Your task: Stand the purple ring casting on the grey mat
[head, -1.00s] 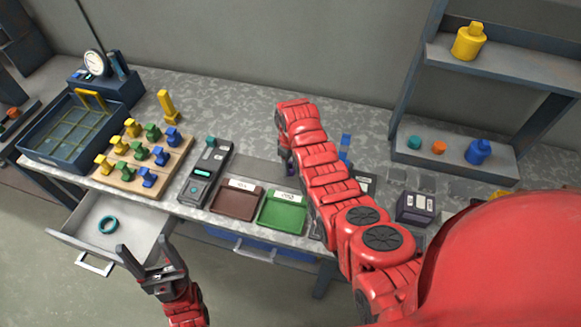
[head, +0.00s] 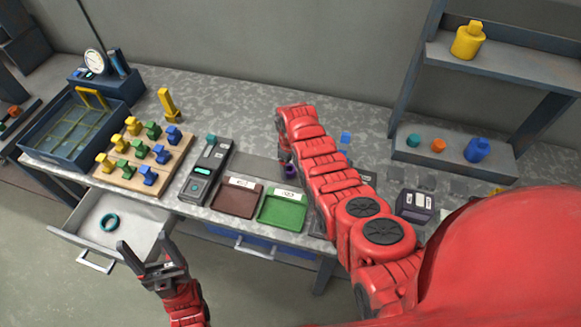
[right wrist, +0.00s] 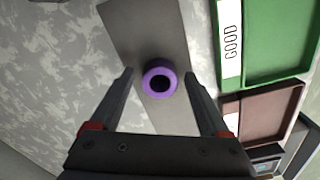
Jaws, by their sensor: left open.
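The purple ring casting (right wrist: 160,90) is on the dark grey mat (right wrist: 130,28) in the right wrist view, its round face and dark hole toward the camera. In the head view only a small part of the ring (head: 290,172) shows beneath my right arm. My right gripper (right wrist: 161,73) is open above the mat, one finger on each side of the ring, with a visible gap on both sides. The mat (head: 262,168) lies behind the trays in the head view, partly hidden by the arm. My left gripper (head: 146,245) is open and empty in front of the drawer.
A brown tray (head: 237,199) and a green tray (head: 283,211) lie in front of the mat. A black gauge (head: 204,174) and a wooden board (head: 133,184) of coloured castings stand left. An open drawer (head: 75,233) holds a teal ring (head: 109,222).

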